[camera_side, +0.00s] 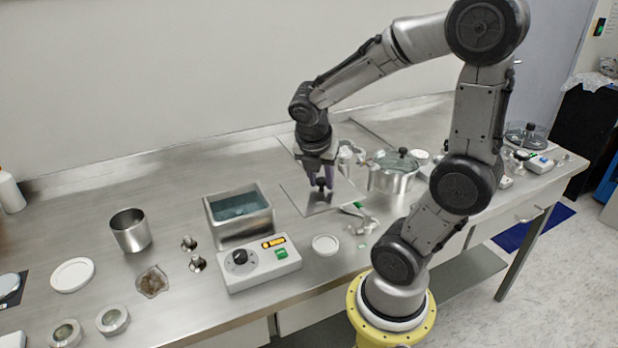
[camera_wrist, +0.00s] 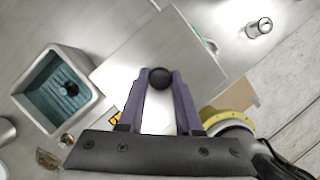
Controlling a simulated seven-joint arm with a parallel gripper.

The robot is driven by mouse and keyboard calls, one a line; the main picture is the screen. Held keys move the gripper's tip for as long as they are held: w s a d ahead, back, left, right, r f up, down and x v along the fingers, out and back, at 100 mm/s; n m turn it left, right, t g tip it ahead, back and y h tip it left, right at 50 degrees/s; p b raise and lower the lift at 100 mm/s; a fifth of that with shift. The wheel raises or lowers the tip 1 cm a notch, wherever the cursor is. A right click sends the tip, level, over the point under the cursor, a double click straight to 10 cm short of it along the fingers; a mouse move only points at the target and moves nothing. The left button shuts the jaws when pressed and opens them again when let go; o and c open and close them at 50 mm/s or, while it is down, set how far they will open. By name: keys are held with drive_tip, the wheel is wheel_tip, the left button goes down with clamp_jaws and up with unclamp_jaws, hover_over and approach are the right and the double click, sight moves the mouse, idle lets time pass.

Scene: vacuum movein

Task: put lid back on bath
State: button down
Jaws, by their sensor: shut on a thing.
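The bath (camera_side: 268,228) is an open square steel tub with blue-green water, left of my gripper. In the wrist view the bath (camera_wrist: 91,110) is at the left, with a dark round spot in its water. The lid (camera_side: 345,194) is a flat square metal plate with a black knob (camera_side: 320,183). My gripper (camera_side: 320,179) points down and is shut on this knob. In the wrist view the knob (camera_wrist: 160,78) is between the purple fingers, and the lid (camera_wrist: 150,49) spreads beyond them. I cannot tell how high the lid is above the bench.
A control box (camera_side: 262,270) with a dial and a lit display is in front of the bath. A steel beaker (camera_side: 130,236) and small metal pieces (camera_side: 196,263) are to its left. A steel pot (camera_side: 392,180) stands close right of the lid. A white dish (camera_side: 325,245) lies in front.

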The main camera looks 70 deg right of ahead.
sight(328, 196)
drive_tip(key=shift+s+a+r, duration=0.35)
drive_tip(key=shift+s+a, duration=0.15)
drive_tip(key=shift+s, duration=0.1)
drive_tip(key=shift+s+r+m+g, duration=0.3)
drive_tip(key=shift+s+r+m, duration=0.15)
drive_tip(key=shift+r, duration=0.25)
drive_tip(key=shift+m, duration=0.35)
drive_tip(key=r, duration=0.1)
drive_tip(key=w+a+r, duration=0.1)
drive_tip(key=w+r, duration=0.1)
drive_tip(key=shift+w+a+r, duration=0.25)
drive_tip(key=w+a+r+n, duration=0.1)
drive_tip(key=w+a+r, duration=0.3)
drive_tip(key=w+a, duration=0.1)
drive_tip(key=shift+n, duration=0.3)
drive_tip(key=shift+w+d+f, duration=0.4)
drive_tip(key=shift+w+f, duration=1.7)
drive_tip(key=shift+w, duration=0.25)
drive_tip(key=shift+w+d+f, duration=0.4)
drive_tip(key=shift+w+f, duration=1.75)
drive_tip(key=shift+w, duration=0.15)
drive_tip(key=shift+w+d+f, duration=0.4)
drive_tip(key=shift+w+f, duration=1.7)
drive_tip(key=shift+w, duration=0.25)
drive_tip(key=shift+f, duration=0.25)
